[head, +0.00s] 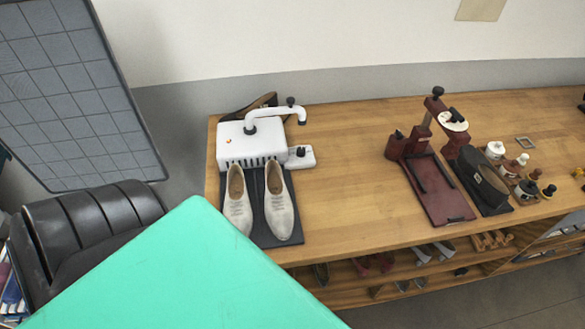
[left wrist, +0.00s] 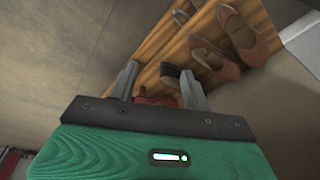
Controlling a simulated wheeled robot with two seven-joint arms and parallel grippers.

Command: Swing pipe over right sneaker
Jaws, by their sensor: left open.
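A white shoe-drying unit (head: 252,140) stands at the left end of the wooden table. Its white bent pipe (head: 275,112) rises from the top and reaches right, with its dark tip (head: 303,122) behind and to the right of the shoes. The pale left sneaker (head: 237,203) and right sneaker (head: 279,206) stand side by side on a dark mat in front, toes toward me. My left gripper (left wrist: 160,87) is open in the left wrist view, with nothing between its fingers, pointing toward shelves with shoes. The right gripper is not in view.
A small white block with a black knob (head: 300,156) sits right of the unit. A dark red press (head: 432,165) and several small bottles stand farther right; the table (head: 350,170) between is bare. Shoes fill the shelf below, also in the left wrist view (left wrist: 245,35).

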